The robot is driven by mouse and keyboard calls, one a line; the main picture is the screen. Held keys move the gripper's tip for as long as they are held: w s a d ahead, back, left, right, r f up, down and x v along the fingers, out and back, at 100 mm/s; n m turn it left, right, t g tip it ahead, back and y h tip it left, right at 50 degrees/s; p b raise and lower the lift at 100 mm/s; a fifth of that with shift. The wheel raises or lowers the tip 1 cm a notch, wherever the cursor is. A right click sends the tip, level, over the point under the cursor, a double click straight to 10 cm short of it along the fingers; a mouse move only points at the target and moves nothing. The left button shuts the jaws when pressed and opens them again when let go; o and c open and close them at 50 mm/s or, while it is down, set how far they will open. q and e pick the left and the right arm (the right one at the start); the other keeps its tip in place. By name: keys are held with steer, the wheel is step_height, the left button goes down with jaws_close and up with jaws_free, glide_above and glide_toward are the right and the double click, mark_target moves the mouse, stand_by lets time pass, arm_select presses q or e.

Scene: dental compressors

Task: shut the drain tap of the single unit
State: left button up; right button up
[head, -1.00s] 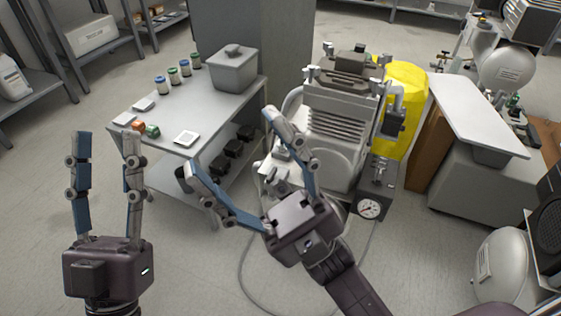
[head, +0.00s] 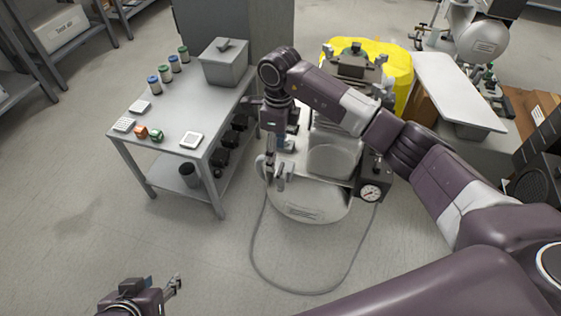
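The single compressor unit has a ribbed grey housing (head: 333,160), a pale tank (head: 318,212) with a label and a round pressure gauge (head: 370,193). My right arm reaches across it. My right gripper (head: 279,152) points down at the unit's left side, above small grey fittings (head: 280,180). Its fingers are partly lost against the unit, so I cannot tell how far apart they are. I cannot pick out the drain tap for certain among these fittings. My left gripper (head: 163,283) is at the bottom left, away from the unit, with its fingers apart and empty.
A grey table (head: 180,110) left of the unit carries jars, a lidded grey bin (head: 224,65) and small trays. A hose (head: 256,262) loops on the floor. A yellow object (head: 402,75) stands behind the unit. Another compressor stands at right. The front-left floor is clear.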

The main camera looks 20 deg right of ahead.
mark_target(280, 168)
steer(key=shift+w+d+r+h, duration=0.1)
steer(key=shift+w+d+h, duration=0.15)
steer(key=shift+d, duration=0.5)
steer(key=shift+d+f, duration=0.1)
steer(key=shift+f, duration=0.2)
step_height(280, 168, down, 7)
steer(key=shift+r+b, duration=0.15)
steer(key=shift+b, duration=0.75)
arm_select(q)
steer(key=w+d+r+t+h, duration=0.1)
steer(key=w+d+r+t, duration=0.2)
steer(key=w+r, duration=0.3)
steer(key=shift+w+t, duration=0.9)
steer(key=shift+w, duration=0.15)
arm_select(e)
steer(key=shift+c, duration=0.7)
steer(key=c, duration=1)
